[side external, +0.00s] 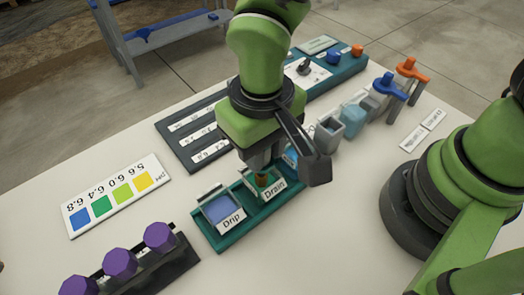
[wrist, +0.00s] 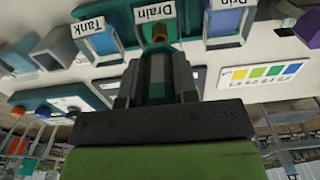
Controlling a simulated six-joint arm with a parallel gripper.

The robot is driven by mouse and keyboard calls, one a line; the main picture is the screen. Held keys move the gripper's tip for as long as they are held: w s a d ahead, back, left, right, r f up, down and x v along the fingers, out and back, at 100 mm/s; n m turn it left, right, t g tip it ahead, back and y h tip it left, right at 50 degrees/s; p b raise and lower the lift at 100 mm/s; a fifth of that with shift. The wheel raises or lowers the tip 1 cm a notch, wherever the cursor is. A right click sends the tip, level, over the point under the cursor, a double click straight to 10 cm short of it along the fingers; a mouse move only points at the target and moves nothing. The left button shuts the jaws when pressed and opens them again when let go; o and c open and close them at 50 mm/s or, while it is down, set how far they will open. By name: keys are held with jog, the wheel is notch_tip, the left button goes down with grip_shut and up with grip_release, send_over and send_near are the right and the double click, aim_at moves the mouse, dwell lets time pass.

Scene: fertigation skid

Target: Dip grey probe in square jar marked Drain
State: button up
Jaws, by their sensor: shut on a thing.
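The square jar marked Drain (side external: 272,190) stands in a teal rack between the jars marked Drip (side external: 223,210) and Tank (side external: 290,158). My gripper (side external: 262,168) points down right above the Drain jar, its fingertips close to the opening. In the wrist view, my gripper (wrist: 157,72) is shut on a slim greyish piece, most likely the grey probe, largely hidden by the fingers. A small orange-brown patch shows at the Drain jar (wrist: 159,33) just beyond the fingertips. I cannot tell whether it is the probe's tip or the jar's content, nor whether the tip is inside.
A colour chart (side external: 117,195) lies at left. Purple knobs (side external: 120,262) stand at front left. Blue (side external: 388,85) and orange (side external: 411,68) handled pieces stand at the back right beside grey cups (side external: 328,132). A dark labelled panel (side external: 195,135) lies behind the rack.

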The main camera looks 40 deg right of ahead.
jog(key=shift+r, duration=3.25)
